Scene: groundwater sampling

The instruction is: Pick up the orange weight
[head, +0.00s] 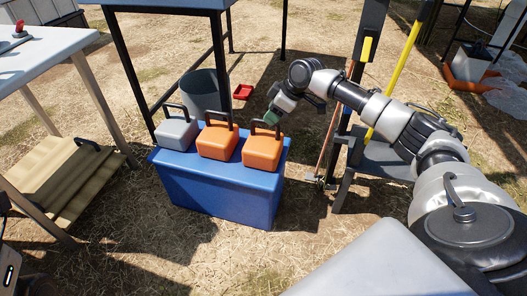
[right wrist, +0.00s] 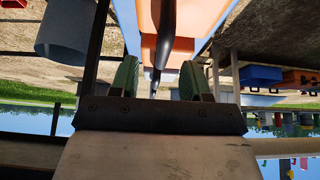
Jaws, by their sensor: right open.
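Two orange weights with black handles stand side by side on a blue box (head: 222,197), the left orange weight (head: 216,147) and the right orange weight (head: 262,154). A grey weight (head: 176,136) stands left of them. My right gripper (head: 271,117) is at the right orange weight's handle. In the right wrist view its green fingers (right wrist: 159,77) are apart, and the dark handle (right wrist: 166,45) shows between them, with the orange body (right wrist: 205,18) beyond. Whether the fingers touch the handle cannot be told. My left gripper is not seen.
A grey bucket (head: 203,88) stands behind the weights, near a dark table leg. A small red tray (head: 243,92) lies on the ground behind. A white table (head: 45,55) and tan steps (head: 70,180) are at left. Dark posts stand right of the box. The ground in front is clear.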

